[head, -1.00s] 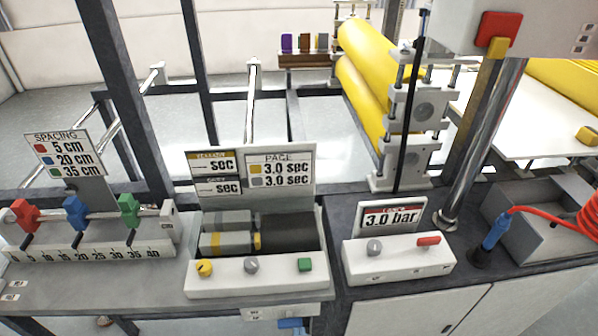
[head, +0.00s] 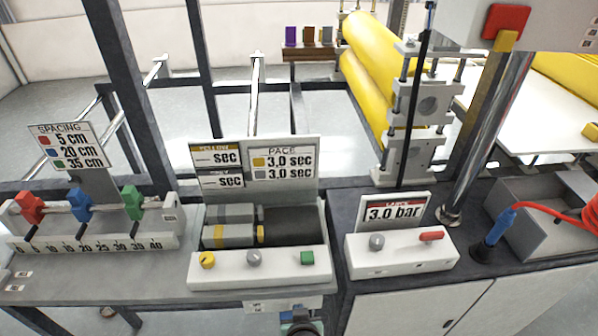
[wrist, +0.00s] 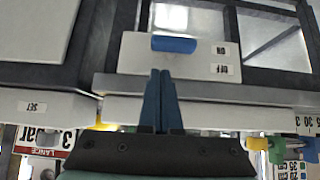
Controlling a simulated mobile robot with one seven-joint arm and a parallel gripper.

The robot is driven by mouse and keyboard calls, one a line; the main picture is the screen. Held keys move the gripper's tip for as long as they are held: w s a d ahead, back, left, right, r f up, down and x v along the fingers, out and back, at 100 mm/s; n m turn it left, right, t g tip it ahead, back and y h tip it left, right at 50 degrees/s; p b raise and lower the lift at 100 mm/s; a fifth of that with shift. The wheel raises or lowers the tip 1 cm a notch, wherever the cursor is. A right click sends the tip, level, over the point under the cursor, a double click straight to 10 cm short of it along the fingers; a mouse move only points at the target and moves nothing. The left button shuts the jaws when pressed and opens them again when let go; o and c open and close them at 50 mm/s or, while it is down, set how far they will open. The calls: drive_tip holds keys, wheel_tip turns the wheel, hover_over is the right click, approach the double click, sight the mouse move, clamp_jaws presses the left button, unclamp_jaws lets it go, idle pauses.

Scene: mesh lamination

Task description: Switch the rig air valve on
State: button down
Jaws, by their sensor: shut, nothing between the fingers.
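The rig air valve shows in the wrist view as a blue handle (wrist: 174,44) lying crosswise on a pale plate (wrist: 135,55) with two small labels, seen upside down. In the head view the plate (head: 258,306) hangs below the table's front edge, with a bit of the blue handle (head: 288,316) visible. My gripper (wrist: 160,76) is shut and empty, its dark blue fingers pointing at the plate, with the tips just short of the handle in the picture. Whether they touch the plate I cannot tell. In the head view part of my wrist shows at the bottom edge, hiding some of the handle.
Above the valve stands a control box (head: 230,270) with yellow, grey and green controls. To its right is a box with a red lever (head: 432,236) and a 3.0 bar sign (head: 395,212). The spacing rail (head: 100,238) is at left. The cabinet front (head: 400,305) is at lower right.

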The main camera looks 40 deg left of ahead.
drive_tip(key=shift+f, duration=1.3)
drive_tip(key=shift+w+d+f+m+g+y+b, duration=0.3)
drive_tip(key=shift+m+g+y+b, duration=0.25)
drive_tip(key=shift+b, duration=0.9)
drive_tip(key=f+m+g+y+b, duration=0.1)
drive_tip(key=m+g+y+b, duration=0.1)
drive_tip(key=b, duration=0.4)
drive_tip(key=f+m+g+y+b, duration=0.2)
drive_tip(key=m+y+b, duration=0.1)
drive_tip(key=b, duration=0.4)
drive_tip(key=w+d+f+m+g+y+b, duration=0.1)
drive_tip(key=f+m+g+y+b, duration=0.1)
drive_tip(key=y+b, duration=0.2)
drive_tip(key=shift+y+b, duration=0.25)
drive_tip(key=shift+b, duration=0.9)
drive_tip(key=shift+a, duration=0.1)
